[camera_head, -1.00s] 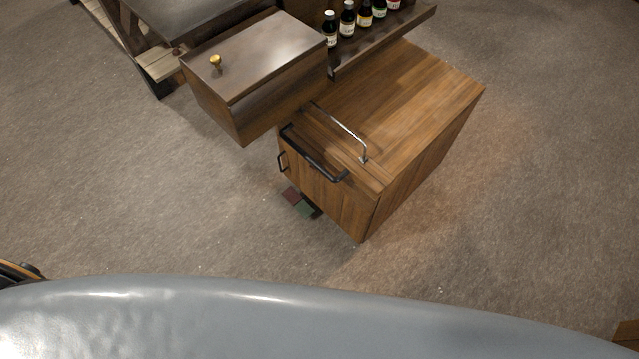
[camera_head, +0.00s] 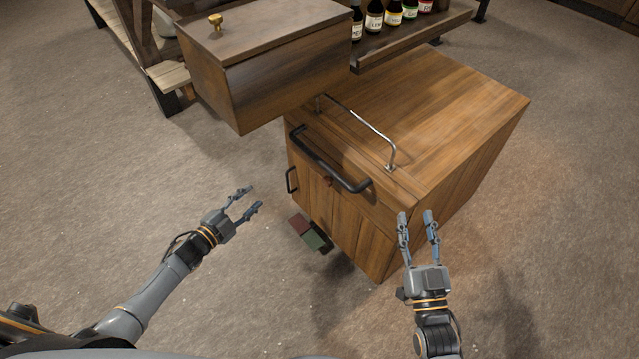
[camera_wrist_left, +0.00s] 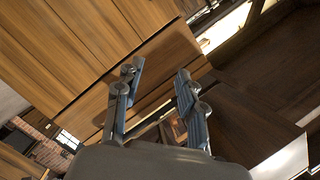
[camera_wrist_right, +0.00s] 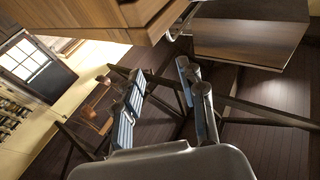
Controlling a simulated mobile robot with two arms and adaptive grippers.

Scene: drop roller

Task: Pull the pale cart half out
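The cart (camera_head: 420,110) is a brown wooden cabinet on the floor, in the middle right of the head view. It has a black bar handle (camera_head: 330,165) on its front upper edge and a thin metal rail (camera_head: 362,122) on its top. My left gripper (camera_head: 247,198) is open and empty, left of the cart's front and apart from it. My right gripper (camera_head: 416,216) is open and empty, close by the cart's front right corner; I cannot tell whether it touches. Both grippers' spread fingers also show in the left wrist view (camera_wrist_left: 158,100) and the right wrist view (camera_wrist_right: 165,95).
A wooden box (camera_head: 265,65) with a brass knob overhangs the cart's left side. A shelf (camera_head: 425,35) with several bottles stands behind it. Small red and green blocks (camera_head: 310,232) lie low by the cart's front. The floor (camera_head: 110,200) at left is clear.

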